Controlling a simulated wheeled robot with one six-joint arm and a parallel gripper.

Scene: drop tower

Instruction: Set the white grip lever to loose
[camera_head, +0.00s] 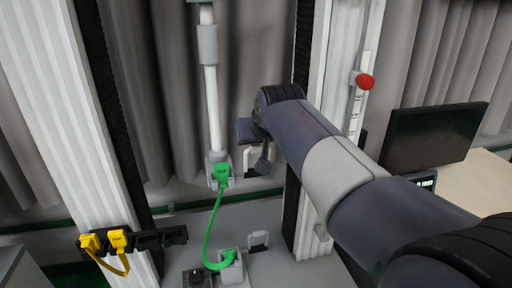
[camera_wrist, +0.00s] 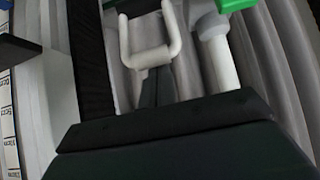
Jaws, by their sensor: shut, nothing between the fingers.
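A white U-shaped handle, which looks like the white grip lever (camera_wrist: 170,46), is in the upper middle of the wrist view. In the head view a white piece partly hidden behind my gripper, at the end of the arm, seems to be the same lever (camera_head: 249,157). My gripper (camera_head: 263,167) is shut and empty, close beside it. In the wrist view the dark fingers of my gripper (camera_wrist: 158,76) point at the lever's crossbar; I cannot tell whether they touch it. No loose or tight marking is readable.
A white vertical rod (camera_head: 212,95) hangs left of my gripper, with a green plug (camera_head: 222,172) and cable below it. Ribbed columns stand on both sides; the right one carries a red knob (camera_head: 365,81). Yellow plugs (camera_head: 118,238) sit lower left. A dark monitor (camera_head: 432,135) stands right.

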